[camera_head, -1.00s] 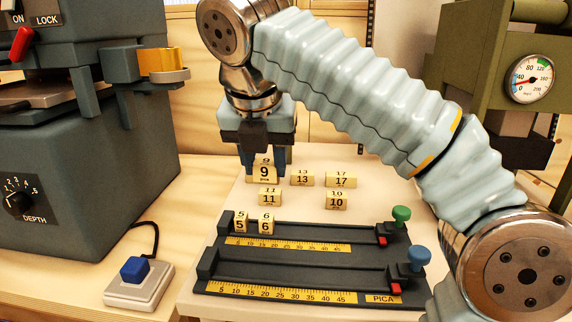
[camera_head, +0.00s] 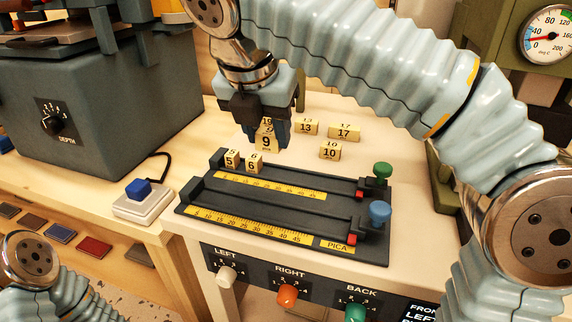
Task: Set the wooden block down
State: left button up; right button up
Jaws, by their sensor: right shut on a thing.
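My right gripper (camera_head: 267,140) is shut on the wooden block marked 9 (camera_head: 266,141), with a dark finger on either side. It holds the block just behind the black composing tray (camera_head: 290,206). Blocks 5 (camera_head: 232,162) and 6 (camera_head: 254,163) stand side by side at the left end of the tray's rear channel. Block 10 (camera_head: 330,151) stands to the right, with 13 (camera_head: 306,127) and 17 (camera_head: 344,132) farther back. Block 11 is not visible. Whether block 9 touches the table is hard to tell. My left arm shows at lower left, its gripper out of view.
Green (camera_head: 382,170) and blue (camera_head: 380,212) knobs stand at the tray's right end. A grey machine (camera_head: 110,105) stands at the left, with a blue-button box (camera_head: 143,200) before it. Labelled knobs line the table front. The tray's front channel holds no blocks.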

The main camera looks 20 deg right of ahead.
jog(key=b, duration=0.1)
send_near(282, 172)
jog(key=shift+w+d+f, duration=0.2)
jog(key=shift+w+f, duration=0.05)
jog(key=b+x, duration=0.1)
jog(key=x, duration=0.4)
jog(key=shift+s+b, duration=0.1)
jog(key=shift+b, duration=0.25)
jog(key=shift+f, duration=0.1)
jog(key=shift+a, duration=0.1)
jog(key=shift+f, duration=0.15)
jog(key=o, duration=0.7)
jog(key=shift+o, duration=0.2)
jog(key=p+v, duration=0.3)
jog(key=v, duration=0.9)
jog(key=shift+p, duration=0.4)
